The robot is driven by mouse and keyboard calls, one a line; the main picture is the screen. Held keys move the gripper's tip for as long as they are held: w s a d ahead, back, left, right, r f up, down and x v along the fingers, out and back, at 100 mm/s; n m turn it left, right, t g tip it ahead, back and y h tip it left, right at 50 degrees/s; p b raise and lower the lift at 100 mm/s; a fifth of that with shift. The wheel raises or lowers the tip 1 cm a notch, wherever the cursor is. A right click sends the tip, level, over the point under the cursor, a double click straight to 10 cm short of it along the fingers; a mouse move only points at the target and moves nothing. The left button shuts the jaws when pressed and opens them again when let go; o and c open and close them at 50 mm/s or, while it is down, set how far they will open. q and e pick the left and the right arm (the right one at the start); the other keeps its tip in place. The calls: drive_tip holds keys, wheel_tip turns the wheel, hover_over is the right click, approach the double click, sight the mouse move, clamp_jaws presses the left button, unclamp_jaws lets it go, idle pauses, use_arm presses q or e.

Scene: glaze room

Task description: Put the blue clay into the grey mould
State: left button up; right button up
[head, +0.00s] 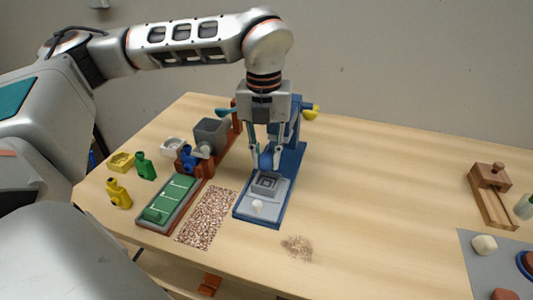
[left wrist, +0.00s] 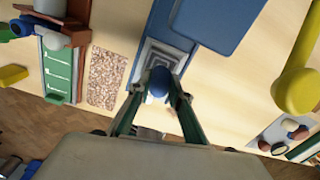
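The blue clay (head: 265,161) is a small rounded lump between the fingertips of my left gripper (head: 267,160). It also shows between the fingertips in the left wrist view (left wrist: 158,82). The left gripper points down and is shut on the clay. The grey mould (head: 265,186) is a square, stepped block on the blue press base, just below the clay; in the left wrist view the mould (left wrist: 163,56) is partly hidden by the clay. The clay appears a little above the mould. My right gripper is not in view.
Left are a speckled mat (head: 207,217), a green-topped tray (head: 171,200), a grey bin (head: 211,134) and yellow and green bottles. The table is clear to the right, before a wooden tool (head: 491,196).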

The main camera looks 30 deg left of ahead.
use_arm(q)
drive_tip(key=shift+f, duration=0.3)
drive_tip(key=shift+f, duration=0.35)
drive_tip(key=shift+f+b, duration=0.5)
drive_tip(key=shift+f, duration=0.35)
drive_tip(key=shift+p, duration=0.45)
idle(1.1)
idle(0.5)
drive_tip(key=o, duration=1.2)
drive_tip(key=shift+r, duration=0.1)
wheel_tip(320, 180, up, 12)
drive_tip(key=shift+a+f, duration=0.1)
